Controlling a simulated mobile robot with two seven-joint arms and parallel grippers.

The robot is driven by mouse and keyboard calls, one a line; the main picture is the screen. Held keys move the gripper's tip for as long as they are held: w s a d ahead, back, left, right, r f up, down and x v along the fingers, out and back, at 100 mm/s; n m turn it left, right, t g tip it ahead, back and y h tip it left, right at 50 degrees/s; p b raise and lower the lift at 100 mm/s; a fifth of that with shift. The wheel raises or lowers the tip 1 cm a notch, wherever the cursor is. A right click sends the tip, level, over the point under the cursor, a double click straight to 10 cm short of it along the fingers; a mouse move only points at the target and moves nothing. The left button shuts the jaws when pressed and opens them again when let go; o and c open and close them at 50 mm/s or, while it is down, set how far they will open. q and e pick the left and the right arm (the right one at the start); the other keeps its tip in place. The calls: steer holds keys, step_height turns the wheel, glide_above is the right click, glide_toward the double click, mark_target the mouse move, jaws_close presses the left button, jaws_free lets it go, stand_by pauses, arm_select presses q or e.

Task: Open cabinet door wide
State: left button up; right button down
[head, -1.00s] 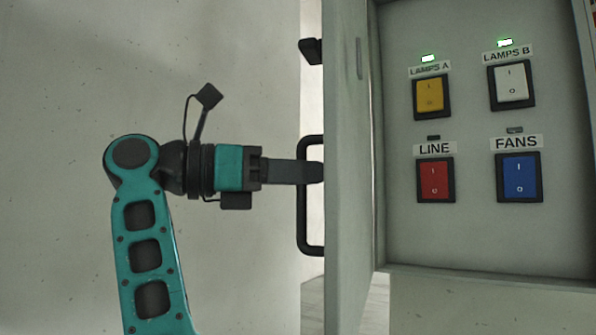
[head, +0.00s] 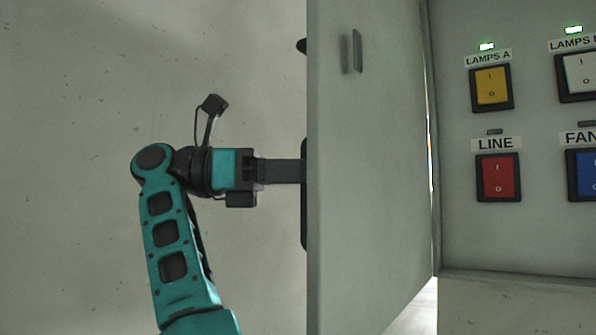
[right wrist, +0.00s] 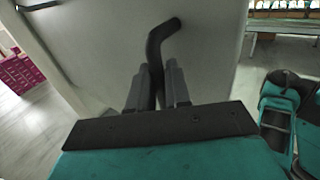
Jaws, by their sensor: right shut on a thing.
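The cabinet door (head: 372,190) stands open, swung out toward me, with its inner face showing in the head view. The dark door handle (head: 304,222) is on its outer face, mostly hidden behind the door's edge. My right gripper (right wrist: 157,88) is shut on the handle bar (right wrist: 157,48), with one finger on each side of it in the right wrist view. In the head view its fingers reach the door's edge from the left, and their tips are hidden. The cabinet interior (head: 455,235) shows to the right of the door. My left gripper is not in view.
Inside are a yellow LAMPS A switch (head: 491,87), a white switch (head: 579,74), a red LINE switch (head: 498,178) and a blue switch (head: 583,173). Magenta crates (right wrist: 18,74) stand on the floor at left in the right wrist view. A bench (right wrist: 284,24) stands at upper right.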

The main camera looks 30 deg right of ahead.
steer(key=shift+w+d+r, duration=0.1)
steer(key=shift+w, duration=0.3)
steer(key=c, duration=1.4)
jaws_free()
steer(key=shift+o, duration=0.9)
steer(key=shift+d, duration=0.2)
steer(key=shift+a, duration=0.15)
